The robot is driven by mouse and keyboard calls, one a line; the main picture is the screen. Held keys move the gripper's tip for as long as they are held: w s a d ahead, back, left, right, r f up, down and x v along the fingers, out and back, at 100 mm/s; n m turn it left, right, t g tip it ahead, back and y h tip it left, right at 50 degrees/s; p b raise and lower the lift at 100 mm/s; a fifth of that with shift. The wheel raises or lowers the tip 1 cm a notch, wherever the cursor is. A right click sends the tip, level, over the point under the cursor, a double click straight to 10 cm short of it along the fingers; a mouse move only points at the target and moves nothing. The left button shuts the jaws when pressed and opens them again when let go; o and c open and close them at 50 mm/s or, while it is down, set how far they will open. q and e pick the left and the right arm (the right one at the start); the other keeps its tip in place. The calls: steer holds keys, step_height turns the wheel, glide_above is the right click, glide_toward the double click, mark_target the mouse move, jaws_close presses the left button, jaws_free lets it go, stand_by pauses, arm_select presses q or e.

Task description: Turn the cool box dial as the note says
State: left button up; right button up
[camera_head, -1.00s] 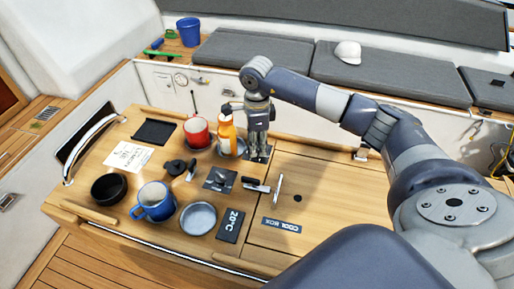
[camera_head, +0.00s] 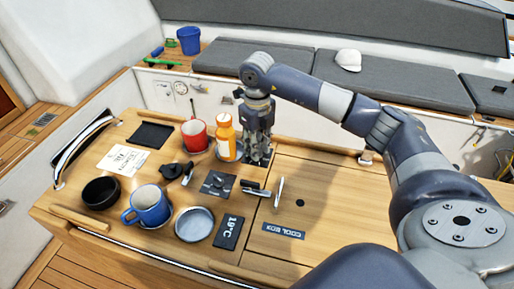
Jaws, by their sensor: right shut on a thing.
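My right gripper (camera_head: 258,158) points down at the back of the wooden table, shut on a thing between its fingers. That is likely the cool box dial, but the fingers hide it. A dark plate shows under the fingers. The black display (camera_head: 229,232) near the front reads 19°C. The COOL BOX label (camera_head: 283,231) lies on the wooden lid (camera_head: 335,205) to its right. The white note (camera_head: 124,159) lies at the table's left; its printing is too small to read surely. My left gripper is not in view.
An orange bottle (camera_head: 225,140) stands close left of my right gripper, beside a red mug (camera_head: 194,134). A blue mug (camera_head: 151,204), a black bowl (camera_head: 101,192), a grey dish (camera_head: 194,224) and a dark panel (camera_head: 218,184) lie further forward. The lid is mostly clear.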

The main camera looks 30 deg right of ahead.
steer(key=m, duration=0.2)
steer(key=m+b, duration=0.1)
steer(key=m, duration=0.1)
steer(key=shift+w+d+r+m, duration=0.1)
steer(key=shift+r+m, duration=0.05)
steer(key=shift+m, duration=0.15)
steer(key=m, duration=0.4)
steer(key=shift+r+m, duration=0.1)
steer(key=shift+m, duration=0.2)
steer(key=o, duration=0.8)
steer(key=shift+o, duration=1.2)
step_height(320, 180, up, 12)
